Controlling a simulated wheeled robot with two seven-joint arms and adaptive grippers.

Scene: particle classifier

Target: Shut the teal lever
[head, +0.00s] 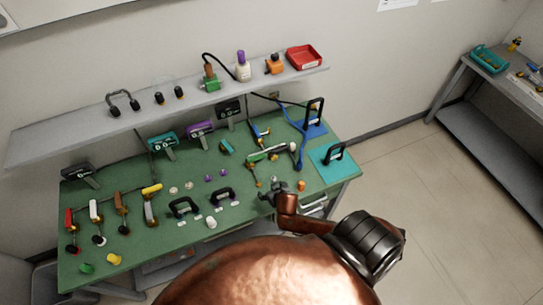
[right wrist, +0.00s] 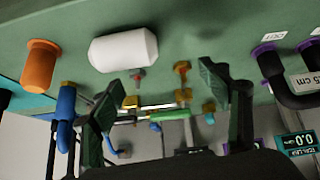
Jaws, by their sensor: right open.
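A small teal lever (head: 227,146) sits on the green bench top, left of the green-handled valve, in the head view. In the right wrist view, a small teal piece (right wrist: 208,107) shows beyond my fingers, partly hidden, and looks like the same lever. I cannot tell its exact angle. My right gripper (head: 275,193) is at the front right of the bench, apart from the lever. In the right wrist view its two dark fingers (right wrist: 165,105) are spread with nothing between them. My left gripper is not in view.
The green-handled valve (head: 257,157) and a blue valve (head: 260,133) stand close by. Black handles (head: 185,206) are at the bench front; coloured levers (head: 121,208) at left. A teal plate (head: 325,172) is at right. A grey shelf (head: 195,98) runs along the back.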

